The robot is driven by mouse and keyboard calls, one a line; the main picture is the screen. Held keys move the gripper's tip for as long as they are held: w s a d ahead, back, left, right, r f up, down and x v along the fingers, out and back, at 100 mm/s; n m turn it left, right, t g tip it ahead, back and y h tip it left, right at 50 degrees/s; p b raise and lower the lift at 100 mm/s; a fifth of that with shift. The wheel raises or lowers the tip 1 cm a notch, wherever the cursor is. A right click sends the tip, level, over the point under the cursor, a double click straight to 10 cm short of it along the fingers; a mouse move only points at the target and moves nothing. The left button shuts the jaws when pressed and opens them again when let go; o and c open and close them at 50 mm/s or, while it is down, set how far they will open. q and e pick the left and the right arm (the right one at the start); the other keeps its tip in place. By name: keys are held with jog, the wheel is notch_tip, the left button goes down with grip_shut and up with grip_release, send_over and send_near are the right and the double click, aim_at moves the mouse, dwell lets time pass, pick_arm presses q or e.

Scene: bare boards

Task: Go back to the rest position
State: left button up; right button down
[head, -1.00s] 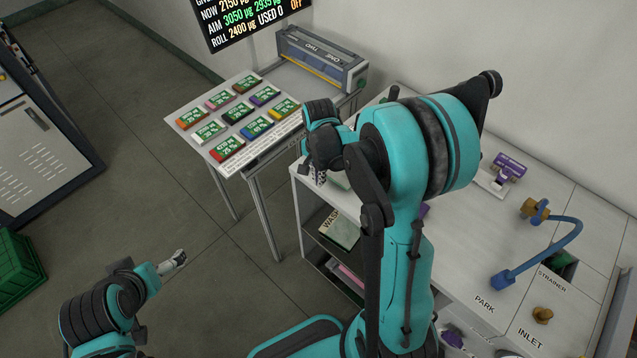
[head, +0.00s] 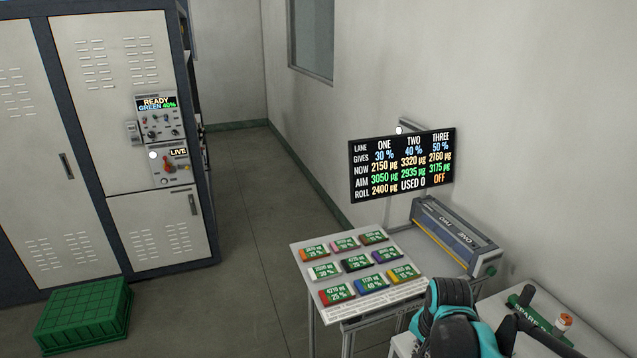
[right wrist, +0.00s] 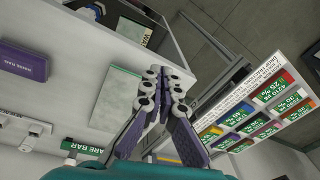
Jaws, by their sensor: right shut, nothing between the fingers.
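My right gripper (right wrist: 164,80) shows in the right wrist view with its two purple and grey fingers together and nothing between them. It hangs over the edge of the white bench (right wrist: 97,35), beside a flat pale green-grey block (right wrist: 108,92) on the bench top. In the head view only part of my teal and black right arm shows at the lower right, and its fingers cannot be made out there. My left arm and gripper are outside both current views.
A small table (head: 306,258) holds several coloured labelled packs and a long grey machine (head: 450,235). A black display (head: 402,165) hangs above it. Tall cabinets (head: 85,130) and a green crate (head: 83,315) stand at left. The floor between is clear.

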jog(key=s+a+f+n+t+b, duration=0.1)
jog(key=s+a+n+t+b, duration=0.4)
jog(key=s+n, duration=0.4)
jog(key=shift+s+a+f+n, duration=0.2)
jog(key=shift+s+a+n, duration=0.15)
jog(key=shift+a+n, duration=0.25)
